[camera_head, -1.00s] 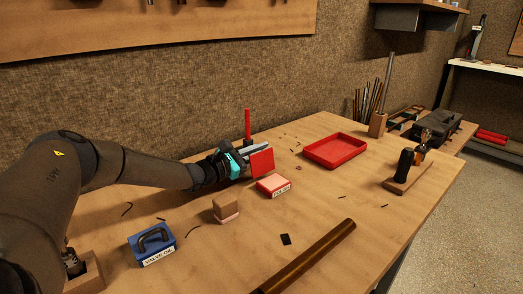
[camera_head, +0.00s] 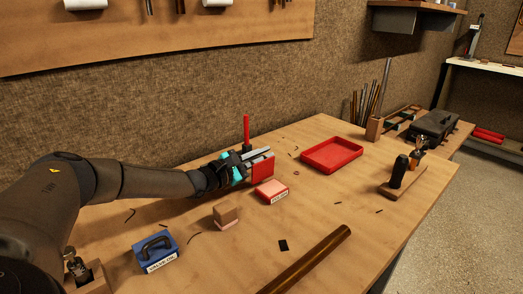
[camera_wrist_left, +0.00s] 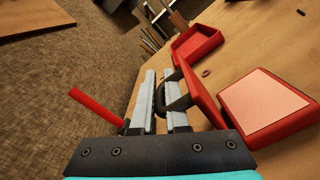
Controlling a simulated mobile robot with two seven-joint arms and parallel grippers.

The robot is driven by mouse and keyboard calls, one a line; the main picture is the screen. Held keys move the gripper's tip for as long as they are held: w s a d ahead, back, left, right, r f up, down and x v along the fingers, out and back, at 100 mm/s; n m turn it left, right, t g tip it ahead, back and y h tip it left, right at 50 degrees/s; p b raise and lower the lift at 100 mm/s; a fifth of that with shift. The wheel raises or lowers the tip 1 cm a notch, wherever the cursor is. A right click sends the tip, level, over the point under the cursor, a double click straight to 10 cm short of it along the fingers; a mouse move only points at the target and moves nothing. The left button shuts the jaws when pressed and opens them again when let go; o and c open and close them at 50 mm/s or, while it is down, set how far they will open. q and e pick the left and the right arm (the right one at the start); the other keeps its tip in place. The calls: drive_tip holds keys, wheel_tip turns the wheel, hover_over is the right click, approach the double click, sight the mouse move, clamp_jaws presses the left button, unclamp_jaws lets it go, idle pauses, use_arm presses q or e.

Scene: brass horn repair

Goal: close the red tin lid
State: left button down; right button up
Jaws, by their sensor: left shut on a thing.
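The red tin (camera_head: 271,192) sits on the workbench with a pale top face and a white label on its front. Its red lid (camera_head: 263,168) stands up steeply at the tin's back edge, open. In the left wrist view the lid (camera_wrist_left: 200,88) rises beside the tin (camera_wrist_left: 262,106). My left gripper (camera_head: 247,159) is behind the lid. Its fingers (camera_wrist_left: 164,100) are shut on the lid's dark handle (camera_wrist_left: 178,97). My right gripper is in neither view.
A red tray (camera_head: 332,155) lies behind and right of the tin. A red upright rod (camera_head: 246,130) stands close behind my left gripper. A wooden block (camera_head: 225,214), a blue valve oil tin (camera_head: 153,250) and a brass tube (camera_head: 310,260) lie nearer the front.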

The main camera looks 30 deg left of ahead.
use_arm(q)
drive_tip(key=m+p, duration=0.1)
drive_tip(key=d+m, duration=0.1)
drive_tip(key=m+p, duration=0.1)
drive_tip(key=shift+s+d+r+p, duration=0.25)
drive_tip(key=shift+p, duration=0.1)
drive_tip(key=shift+d+r+m+p, duration=0.1)
drive_tip(key=shift+d+m+p, duration=0.25)
drive_tip(key=shift+m, duration=0.25)
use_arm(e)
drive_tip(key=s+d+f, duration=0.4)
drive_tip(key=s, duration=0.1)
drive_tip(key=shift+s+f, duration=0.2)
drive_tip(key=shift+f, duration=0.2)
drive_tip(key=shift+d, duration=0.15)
use_arm(q)
drive_tip(key=c, duration=1.2)
unclamp_jaws()
drive_tip(key=shift+s+a, duration=0.1)
